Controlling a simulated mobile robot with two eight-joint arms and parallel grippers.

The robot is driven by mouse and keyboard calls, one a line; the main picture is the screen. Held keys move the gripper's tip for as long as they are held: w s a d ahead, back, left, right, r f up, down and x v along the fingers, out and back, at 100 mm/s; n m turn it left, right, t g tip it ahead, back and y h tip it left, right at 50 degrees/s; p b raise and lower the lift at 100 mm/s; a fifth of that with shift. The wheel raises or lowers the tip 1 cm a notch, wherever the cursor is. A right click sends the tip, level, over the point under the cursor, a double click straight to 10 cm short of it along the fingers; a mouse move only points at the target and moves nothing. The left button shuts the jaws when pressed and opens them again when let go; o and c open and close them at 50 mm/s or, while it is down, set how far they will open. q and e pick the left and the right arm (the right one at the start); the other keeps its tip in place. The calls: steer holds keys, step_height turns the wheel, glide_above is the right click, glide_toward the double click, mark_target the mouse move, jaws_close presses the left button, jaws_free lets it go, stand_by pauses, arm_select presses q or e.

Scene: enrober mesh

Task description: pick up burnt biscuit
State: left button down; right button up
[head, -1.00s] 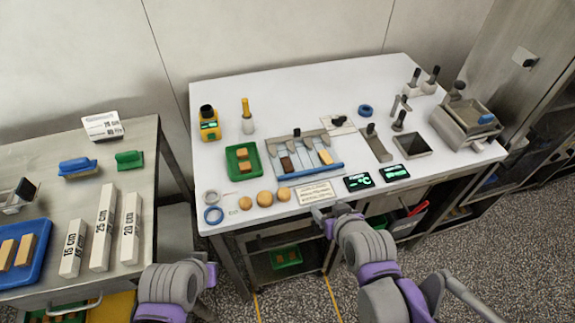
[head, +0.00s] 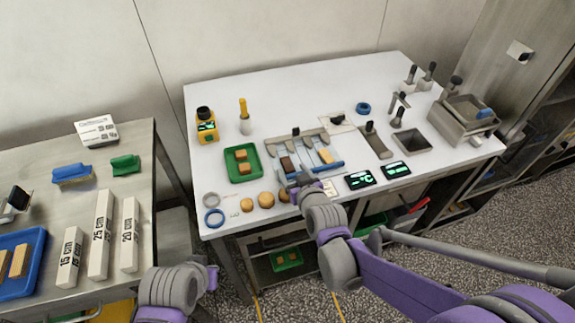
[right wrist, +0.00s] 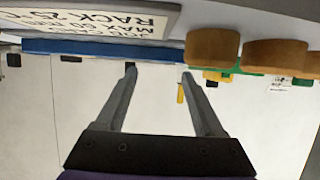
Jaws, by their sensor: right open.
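A dark brown biscuit (head: 287,164), the darkest on the table, lies at the left of the mesh rack (head: 298,134) with blue front bar; a paler biscuit (head: 325,155) lies further right on the rack. My right gripper (head: 303,180) is at the rack's front edge, just in front of the dark biscuit and not touching it as far as I can see. In the right wrist view the right gripper (right wrist: 158,72) is open with nothing between its fingers. That view is upside down and does not show the dark biscuit clearly. My left forearm shows at the bottom; its gripper is out of view.
Round biscuits (head: 266,200) sit by the table's front edge, left of the right gripper. A green tray (head: 233,177) with biscuits stands to the left. Two black displays (head: 360,180) and a placard (head: 329,187) lie to the right.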

mark_target(288, 164)
steer(key=x, duration=0.4)
steer(key=shift+w+f, duration=0.25)
steer(key=shift+f, duration=0.05)
steer(key=c, duration=1.1)
step_height(288, 164, up, 10)
steer(key=shift+r+p, duration=0.1)
steer(key=shift+p, duration=0.6)
steer(key=shift+d, duration=0.15)
